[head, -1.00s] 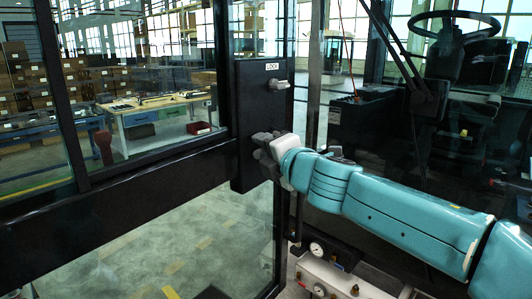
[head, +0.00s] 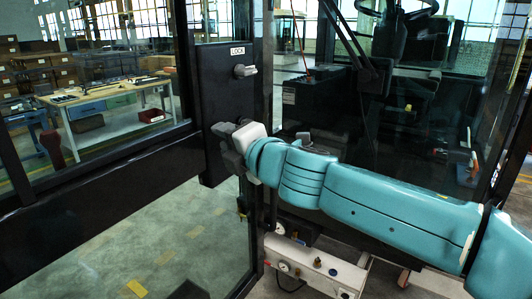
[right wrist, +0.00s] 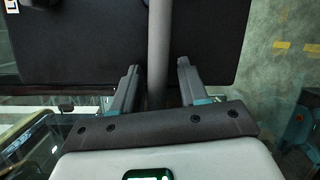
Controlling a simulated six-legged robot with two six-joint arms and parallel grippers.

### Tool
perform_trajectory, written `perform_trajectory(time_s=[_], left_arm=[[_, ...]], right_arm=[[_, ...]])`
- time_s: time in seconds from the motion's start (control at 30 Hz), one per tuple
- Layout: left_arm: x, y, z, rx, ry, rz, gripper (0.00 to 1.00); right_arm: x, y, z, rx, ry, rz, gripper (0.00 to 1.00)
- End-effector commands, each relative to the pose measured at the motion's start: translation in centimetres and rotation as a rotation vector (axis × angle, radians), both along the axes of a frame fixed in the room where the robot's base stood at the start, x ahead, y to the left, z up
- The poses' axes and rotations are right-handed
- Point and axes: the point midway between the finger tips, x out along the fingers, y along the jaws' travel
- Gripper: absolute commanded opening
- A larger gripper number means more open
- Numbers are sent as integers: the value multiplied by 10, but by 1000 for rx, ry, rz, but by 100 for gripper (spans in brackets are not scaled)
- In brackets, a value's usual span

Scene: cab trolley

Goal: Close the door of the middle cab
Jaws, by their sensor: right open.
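The cab door (head: 100,190), glass in a black frame, fills the left of the head view. Its black lock box (head: 228,85) bears a LOCK label and a grey knob (head: 245,71). The cab interior shows to the right of the door's edge. My right gripper (head: 222,132) is at the lower part of the lock box. In the right wrist view my right gripper (right wrist: 158,82) is open, with one finger on each side of a grey bar (right wrist: 158,45) in front of a black panel (right wrist: 80,45). I cannot tell whether the fingers touch it. My left gripper is not in view.
A steering wheel (head: 405,8) and dark seat area show inside the cab. A white unit with gauges (head: 315,262) sits low beside the door's edge. A workbench (head: 110,105) and stacked boxes (head: 30,70) stand beyond the glass.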

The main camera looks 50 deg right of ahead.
Motion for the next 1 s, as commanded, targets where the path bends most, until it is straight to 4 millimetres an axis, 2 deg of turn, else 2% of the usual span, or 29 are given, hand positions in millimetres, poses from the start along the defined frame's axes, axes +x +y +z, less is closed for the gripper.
perform_trajectory(time_s=[1.0], left_arm=[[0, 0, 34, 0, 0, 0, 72]], right_arm=[[-74, 25, 17, 1, -4, 2, 44]])
